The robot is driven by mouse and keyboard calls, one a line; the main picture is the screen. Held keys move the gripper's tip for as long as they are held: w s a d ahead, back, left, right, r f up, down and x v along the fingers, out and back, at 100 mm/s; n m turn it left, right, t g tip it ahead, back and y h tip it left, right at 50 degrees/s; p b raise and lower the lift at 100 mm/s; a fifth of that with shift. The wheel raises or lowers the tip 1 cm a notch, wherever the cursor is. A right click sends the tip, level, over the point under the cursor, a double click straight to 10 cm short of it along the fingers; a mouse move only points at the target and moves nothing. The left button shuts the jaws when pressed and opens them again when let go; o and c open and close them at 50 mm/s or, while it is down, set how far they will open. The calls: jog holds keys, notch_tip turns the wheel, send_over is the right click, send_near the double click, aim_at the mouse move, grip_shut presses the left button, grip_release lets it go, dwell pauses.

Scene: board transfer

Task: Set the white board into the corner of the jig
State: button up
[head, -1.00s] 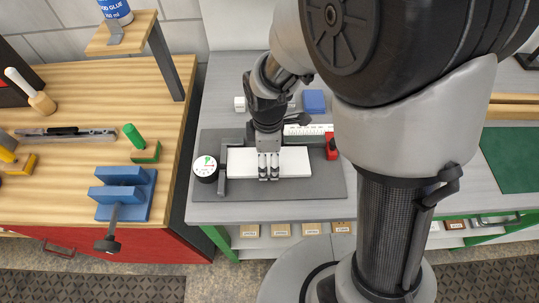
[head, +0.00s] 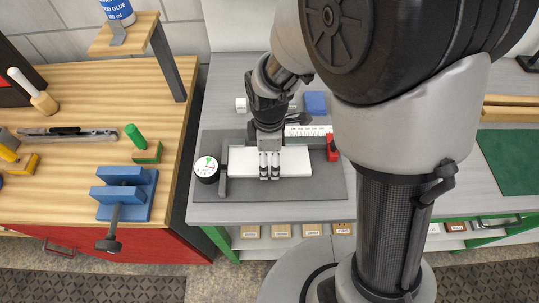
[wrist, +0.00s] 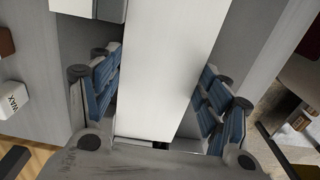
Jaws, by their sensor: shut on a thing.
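The white board (head: 297,161) lies flat, or nearly flat, over the grey plate of the jig (head: 330,185). I cannot tell whether it rests on the plate. My gripper (head: 269,173) points down over the board's middle and is shut on it. In the wrist view, the board (wrist: 165,65) runs between the blue-padded fingers of my gripper (wrist: 155,100). The jig's short side stop (head: 222,184) stands at the board's left end; the two look very close or touching. My gripper and arm partly hide the jig's back side.
A round dial (head: 206,168) sits left of the stop. A red block (head: 332,148) and a white ruler-like strip (head: 307,130) are behind the board on the right. A blue block (head: 315,103) lies farther back. The plate is clear in front and to the right.

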jog(key=shift+w+a, duration=0.1)
jog(key=shift+w, duration=0.1)
jog(key=o, duration=1.1)
jog(key=shift+a, duration=0.15)
jog(key=shift+c, duration=0.2)
jog(key=shift+o, duration=1.1)
jog(key=shift+s, duration=0.1)
notch_tip(320, 180, up, 12)
